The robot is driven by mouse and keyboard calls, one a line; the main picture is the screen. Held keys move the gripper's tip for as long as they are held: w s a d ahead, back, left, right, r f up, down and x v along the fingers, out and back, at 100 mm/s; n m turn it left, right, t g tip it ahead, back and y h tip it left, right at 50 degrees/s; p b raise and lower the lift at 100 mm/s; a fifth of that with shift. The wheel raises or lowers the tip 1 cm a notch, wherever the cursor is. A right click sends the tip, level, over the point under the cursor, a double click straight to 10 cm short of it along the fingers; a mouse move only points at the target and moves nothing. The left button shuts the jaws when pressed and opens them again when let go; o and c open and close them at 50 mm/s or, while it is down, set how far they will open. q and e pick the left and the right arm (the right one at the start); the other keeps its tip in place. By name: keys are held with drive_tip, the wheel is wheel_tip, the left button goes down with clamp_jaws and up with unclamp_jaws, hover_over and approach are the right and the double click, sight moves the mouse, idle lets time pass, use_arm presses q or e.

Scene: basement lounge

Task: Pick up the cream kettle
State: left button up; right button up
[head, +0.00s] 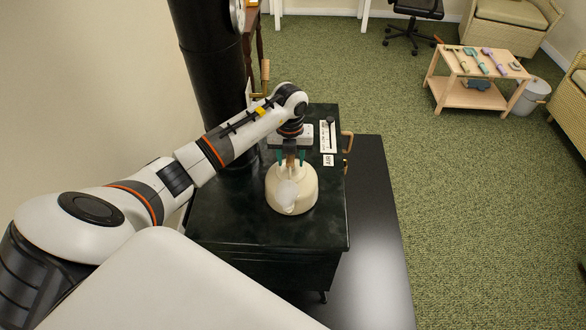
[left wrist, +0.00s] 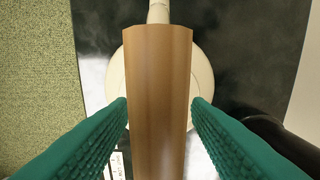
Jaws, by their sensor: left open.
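The cream kettle (head: 292,188) stands upright on the dark stove top (head: 225,215) in the head view. Its brown wooden handle (left wrist: 158,85) fills the middle of the left wrist view, with the cream body (left wrist: 203,75) behind it. My left gripper (head: 290,156) is over the kettle's top. My right gripper is not in view.
A black stovepipe (head: 217,80) rises behind my left arm. The stove's door handle (head: 347,142) sticks out at its right side. A low wooden table (head: 464,92) with tools stands far right on green carpet. A dark floor slab (head: 378,230) lies beside the stove.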

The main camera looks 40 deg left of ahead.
use_arm(q)
drive_tip(key=shift+w+f, duration=0.1)
drive_tip(key=shift+f, duration=0.15)
idle(0.5)
clamp_jaws()
idle(1.4)
drive_tip(key=shift+r, duration=0.15)
